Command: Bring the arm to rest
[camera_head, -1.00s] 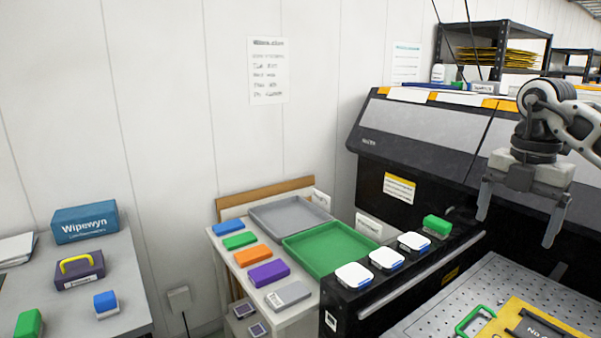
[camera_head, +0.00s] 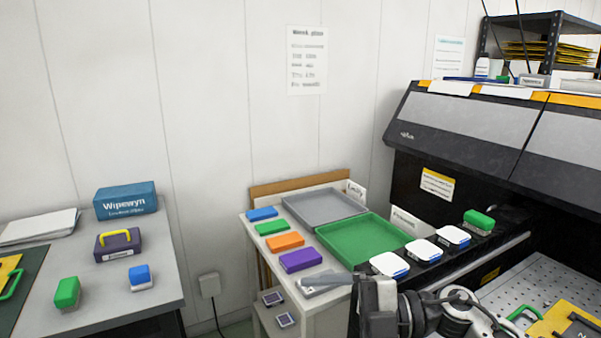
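My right gripper (camera_head: 340,285) shows at the bottom right of the head view, with its arm coming in from the right. Its fingers point left and overlap the grey block (camera_head: 312,283) at the front of the white stand. Whether it is open or shut is unclear, and contact with the block cannot be told. My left gripper is out of view.
The stand carries a green tray (camera_head: 360,243), a grey tray (camera_head: 325,207) and blue, green, orange and purple blocks (camera_head: 300,260).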

